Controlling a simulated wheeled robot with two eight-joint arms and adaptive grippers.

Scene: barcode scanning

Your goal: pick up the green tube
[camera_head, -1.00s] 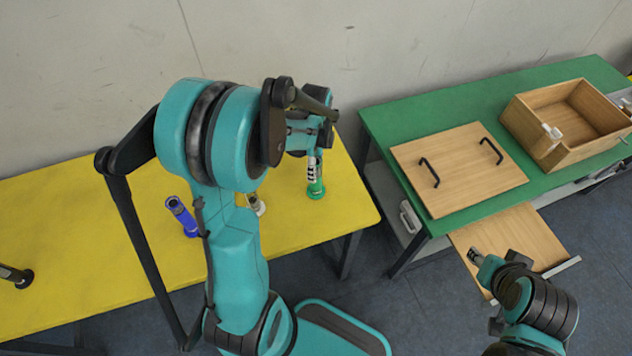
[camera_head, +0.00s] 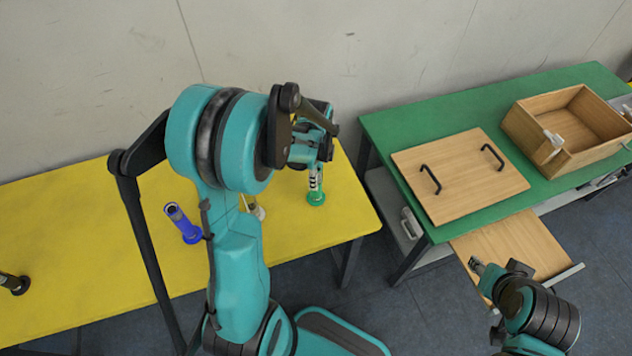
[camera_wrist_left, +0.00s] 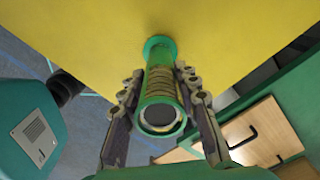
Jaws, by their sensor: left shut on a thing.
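The green tube (camera_head: 316,198) stands upright near the right end of the yellow table (camera_head: 340,225). In the left wrist view the tube (camera_wrist_left: 160,85) lies between the two fingers, its open top facing the camera and its base on the yellow surface. My left gripper (camera_head: 315,172) is above the tube's base and shut on its upper part; the gripper also shows in the left wrist view (camera_wrist_left: 160,100). My right gripper (camera_head: 477,266) is far to the right, over the pulled-out wooden board, away from the tube; its jaw state is too small to tell.
A blue tube (camera_head: 183,224) and a pale tube (camera_head: 254,208) stand on the yellow table, the pale one partly behind my left arm. A dark tube (camera_head: 15,283) is at the far left. The green table (camera_head: 385,125) holds a wooden lid (camera_head: 460,175) and an open wooden box (camera_head: 550,150).

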